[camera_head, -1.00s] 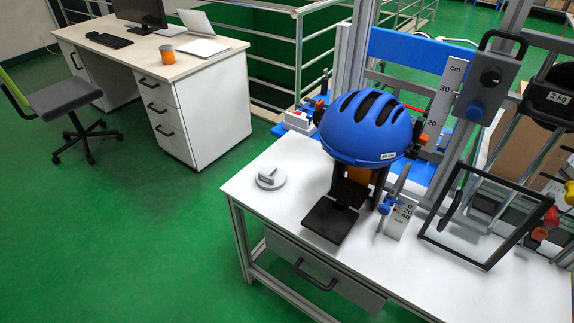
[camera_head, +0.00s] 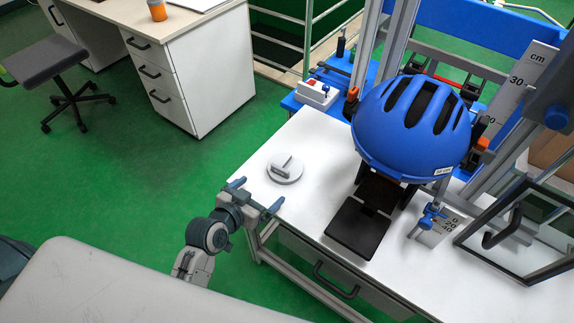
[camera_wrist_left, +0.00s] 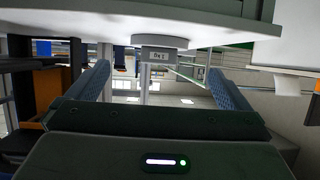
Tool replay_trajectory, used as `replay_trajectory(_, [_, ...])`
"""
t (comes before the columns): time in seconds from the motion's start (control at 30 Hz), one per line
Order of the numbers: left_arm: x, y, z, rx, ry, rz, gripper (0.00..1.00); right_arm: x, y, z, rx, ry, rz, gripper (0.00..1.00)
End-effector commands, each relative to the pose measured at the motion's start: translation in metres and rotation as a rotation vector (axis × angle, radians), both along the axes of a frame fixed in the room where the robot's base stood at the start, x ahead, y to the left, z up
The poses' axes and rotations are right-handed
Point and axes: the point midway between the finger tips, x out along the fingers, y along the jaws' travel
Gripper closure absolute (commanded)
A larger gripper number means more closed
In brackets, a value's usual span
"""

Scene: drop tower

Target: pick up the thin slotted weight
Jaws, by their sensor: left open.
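The slotted weight (camera_head: 285,169) is a flat light-grey disc with a raised grip bar. It lies on the white tabletop near the table's left corner. In the left wrist view, which looks upside down, the weight (camera_wrist_left: 160,43) shows edge-on with a small label, ahead of the jaws. My left gripper (camera_head: 256,195) is at the table's left edge, to the lower left of the weight and apart from it. Its two fingers (camera_wrist_left: 160,70) are spread wide with nothing between them. My right gripper is not in view.
A blue helmet (camera_head: 415,125) sits on a black stand right of the weight, with a black plate (camera_head: 358,226) in front. A clear framed panel (camera_head: 520,235) stands at the right. A control box (camera_head: 317,93) lies behind. Bare tabletop surrounds the weight.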

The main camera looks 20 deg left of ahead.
Motion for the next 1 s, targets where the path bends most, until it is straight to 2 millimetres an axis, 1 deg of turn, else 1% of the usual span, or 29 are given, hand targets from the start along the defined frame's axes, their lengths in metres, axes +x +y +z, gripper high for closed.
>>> replay_trajectory(0.13, [0.014,-0.003,0.000,-0.006,-0.023,0.003,0.00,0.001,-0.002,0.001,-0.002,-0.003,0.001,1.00])
replay_trajectory(0.33, [0.043,-0.011,-0.012,-0.006,-0.023,0.003,0.00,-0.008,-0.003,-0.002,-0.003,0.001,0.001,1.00])
replay_trajectory(0.5, [0.055,-0.014,-0.018,-0.006,-0.021,0.003,0.00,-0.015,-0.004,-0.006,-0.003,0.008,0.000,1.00])
replay_trajectory(0.6, [0.063,-0.017,-0.019,-0.006,-0.021,0.002,0.00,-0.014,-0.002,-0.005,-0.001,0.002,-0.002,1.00])
replay_trajectory(0.67, [0.072,-0.020,-0.021,-0.006,-0.022,0.002,0.00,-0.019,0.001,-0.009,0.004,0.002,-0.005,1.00])
replay_trajectory(0.73, [0.082,-0.023,-0.024,-0.006,-0.021,0.003,0.00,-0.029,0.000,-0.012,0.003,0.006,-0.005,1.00])
replay_trajectory(0.8, [0.090,-0.026,-0.029,-0.004,-0.021,0.003,0.00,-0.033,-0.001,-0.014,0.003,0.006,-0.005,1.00])
replay_trajectory(0.9, [0.098,-0.028,-0.034,-0.004,-0.021,0.004,0.00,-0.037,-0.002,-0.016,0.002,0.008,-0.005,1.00])
replay_trajectory(1.0, [0.101,-0.028,-0.035,-0.004,-0.022,0.004,0.00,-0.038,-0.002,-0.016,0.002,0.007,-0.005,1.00])
